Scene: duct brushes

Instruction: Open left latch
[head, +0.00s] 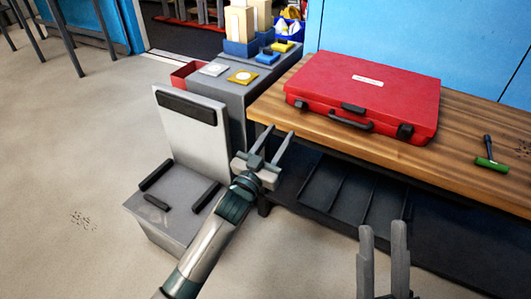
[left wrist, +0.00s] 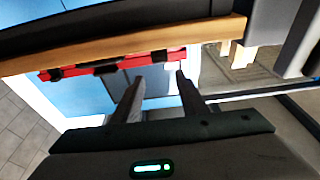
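A closed red case (head: 362,92) with a black handle (head: 350,121) lies on the wooden workbench. Its left latch (head: 300,104) and right latch (head: 404,131) are dark blocks on the front edge, and both look shut. My left gripper (head: 275,142) is open and empty, in front of and below the bench's left corner, apart from the case. In the left wrist view its two fingers (left wrist: 158,84) stand apart, with the red case (left wrist: 165,55) beyond them at the bench edge. My right gripper (head: 383,228) is at the lower right, its fingers slightly apart and empty.
The wooden workbench (head: 460,168) has a green-handled tool (head: 490,163) at its right. A grey cabinet (head: 232,92) with small coloured items stands left of the bench. A grey chair-like unit (head: 180,200) is beside my left arm. Open floor lies at left.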

